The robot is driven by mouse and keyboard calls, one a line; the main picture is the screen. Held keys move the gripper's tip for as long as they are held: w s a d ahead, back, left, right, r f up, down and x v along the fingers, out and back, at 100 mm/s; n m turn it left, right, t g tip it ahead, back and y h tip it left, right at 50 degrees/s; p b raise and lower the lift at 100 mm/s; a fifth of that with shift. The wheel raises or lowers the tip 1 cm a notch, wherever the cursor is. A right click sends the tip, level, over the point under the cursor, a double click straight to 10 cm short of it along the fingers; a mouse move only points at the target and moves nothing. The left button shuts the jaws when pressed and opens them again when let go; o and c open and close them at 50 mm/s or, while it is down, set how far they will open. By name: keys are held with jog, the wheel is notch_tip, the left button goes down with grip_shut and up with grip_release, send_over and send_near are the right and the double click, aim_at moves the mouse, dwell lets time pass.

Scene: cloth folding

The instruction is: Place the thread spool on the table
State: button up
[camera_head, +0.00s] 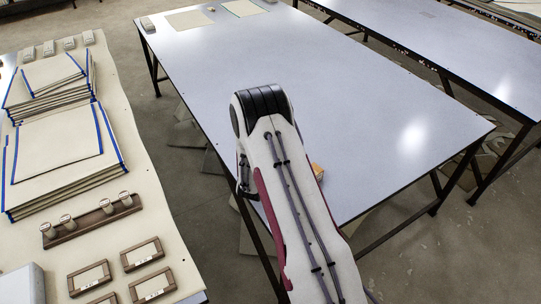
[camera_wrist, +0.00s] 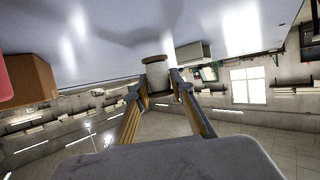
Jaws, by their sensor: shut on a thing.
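In the wrist view, which appears upside down, the thread spool (camera_wrist: 156,75) has a pale wound body and brownish ends. My gripper (camera_wrist: 157,86) is shut on it, with one finger on each side. The bluish-grey table (camera_wrist: 115,40) fills the top of that view. The spool's end overlaps the table's surface in the picture; I cannot tell whether they touch. In the head view the large table (camera_head: 350,100) stands in the middle, with my arm reaching over its near left part. My gripper and the held spool are hidden there behind my arm.
An orange-brown block (camera_head: 317,170) sits on the table beside my arm. Mats (camera_head: 190,19) lie at the far end. The left table holds cloth stacks (camera_head: 60,150), a wooden rack with pale spools (camera_head: 92,221) and framed cards (camera_head: 142,254). The middle of the table is clear.

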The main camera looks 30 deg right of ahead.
jog(key=shift+f, duration=0.95)
jog(key=shift+f, duration=0.25)
jog(key=o, duration=1)
jog(key=shift+c, duration=0.2)
jog(key=shift+a+r, duration=0.1)
jog(key=shift+v, duration=3.8)
jog(key=shift+w+a+r, duration=0.1)
jog(key=shift+w, duration=0.05)
